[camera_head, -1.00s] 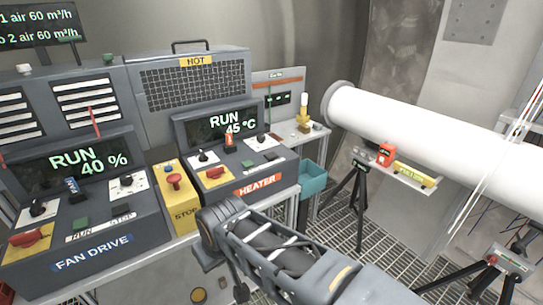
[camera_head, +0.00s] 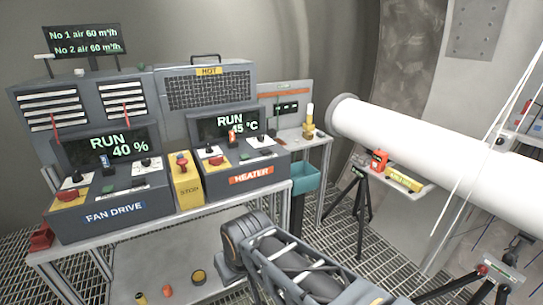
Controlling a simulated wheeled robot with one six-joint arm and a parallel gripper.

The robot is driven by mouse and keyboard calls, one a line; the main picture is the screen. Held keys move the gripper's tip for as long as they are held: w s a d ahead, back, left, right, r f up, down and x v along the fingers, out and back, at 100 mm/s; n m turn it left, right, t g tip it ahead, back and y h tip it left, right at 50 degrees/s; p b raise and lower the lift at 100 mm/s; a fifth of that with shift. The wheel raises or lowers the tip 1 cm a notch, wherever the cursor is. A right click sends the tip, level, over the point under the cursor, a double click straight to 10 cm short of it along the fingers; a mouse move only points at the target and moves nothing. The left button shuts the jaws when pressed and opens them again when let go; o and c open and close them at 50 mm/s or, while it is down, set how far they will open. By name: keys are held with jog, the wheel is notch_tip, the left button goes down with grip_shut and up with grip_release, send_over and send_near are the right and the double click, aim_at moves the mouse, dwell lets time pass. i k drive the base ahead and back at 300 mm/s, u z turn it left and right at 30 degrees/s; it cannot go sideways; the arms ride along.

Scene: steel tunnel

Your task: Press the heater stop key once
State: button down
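The heater unit (camera_head: 222,181) stands on the bench with an orange HEATER label (camera_head: 251,175). Its screen (camera_head: 229,124) reads RUN 45 °C. On its sloping panel are a small green key (camera_head: 244,157) and, to its right, a dark key (camera_head: 265,152). The lettering by these keys is too small to read, so I cannot confirm which one is stop. My arm (camera_head: 285,262) rises from the bottom edge, in front of the bench and apart from the heater. My gripper is not in view.
The fan drive (camera_head: 115,213), reading RUN 40 %, stands left of the heater. A teal bin (camera_head: 305,176), tripods and a big white pipe (camera_head: 430,130) are to the right. Mesh floor shows below.

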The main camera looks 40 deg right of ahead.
aim_at(264, 152)
jog(key=i, duration=1.2)
jog(key=z, duration=0.6)
